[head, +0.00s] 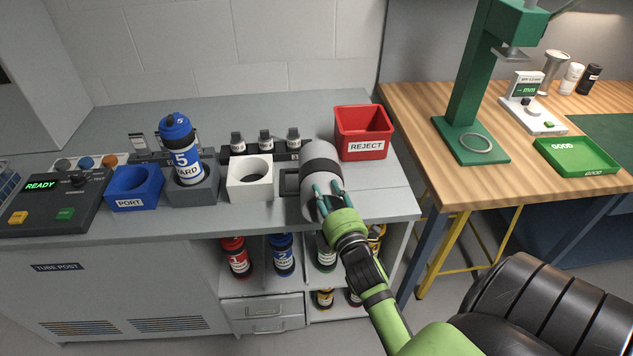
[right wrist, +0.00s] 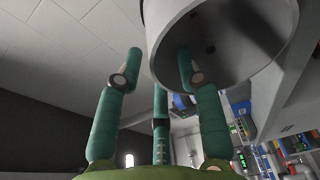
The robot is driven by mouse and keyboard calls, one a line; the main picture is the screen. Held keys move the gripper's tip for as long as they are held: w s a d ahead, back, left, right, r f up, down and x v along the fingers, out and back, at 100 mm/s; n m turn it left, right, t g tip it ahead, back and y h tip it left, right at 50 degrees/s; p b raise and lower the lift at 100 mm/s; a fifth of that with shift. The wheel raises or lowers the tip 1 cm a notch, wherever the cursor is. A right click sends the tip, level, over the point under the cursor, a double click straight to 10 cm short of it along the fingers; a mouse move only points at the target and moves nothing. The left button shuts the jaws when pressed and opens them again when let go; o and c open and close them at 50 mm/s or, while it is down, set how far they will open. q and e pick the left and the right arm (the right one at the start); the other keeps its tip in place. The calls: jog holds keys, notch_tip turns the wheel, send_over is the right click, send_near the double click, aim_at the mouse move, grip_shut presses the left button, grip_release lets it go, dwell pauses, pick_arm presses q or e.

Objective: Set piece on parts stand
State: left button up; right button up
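A grey hollow cylinder (head: 318,152) with a dark band is at the right front of the grey bench, its open mouth toward me. My right gripper (head: 326,197) is at its lower end. In the right wrist view the cylinder (right wrist: 235,35) shows its mouth; one finger reaches inside it and the others are outside, with the wall between them. The right gripper (right wrist: 160,75) appears shut on the wall. I cannot tell whether the cylinder touches the bench. No thing is labelled parts stand; a dark square frame (head: 289,183) is partly hidden beside the cylinder. My left gripper is not in view.
A white block with a round hole (head: 238,190), a grey holder with blue-capped bottle 5 (head: 183,150) and a blue PORT box (head: 122,200) stand left. A red REJECT bin (head: 375,152) is right. Behind are several small dark bottles (head: 265,140). A wooden table (head: 425,110) stands farther right.

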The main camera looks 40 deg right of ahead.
aim_at(321, 179)
jog(key=x, duration=0.1)
jog(key=p+x, duration=0.1)
jog(key=x, duration=0.2)
jog(key=shift+w+d+r+p, duration=0.1)
jog(key=shift+d+r+p, duration=0.05)
jog(key=shift+r+p, duration=0.2)
jog(key=shift+w+d+f, duration=0.1)
jog(key=shift+w, duration=0.25)
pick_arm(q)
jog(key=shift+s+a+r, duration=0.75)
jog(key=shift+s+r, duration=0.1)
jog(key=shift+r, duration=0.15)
pick_arm(e)
jog(key=c, duration=0.7)
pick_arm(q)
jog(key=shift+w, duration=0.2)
pick_arm(e)
grip_shut()
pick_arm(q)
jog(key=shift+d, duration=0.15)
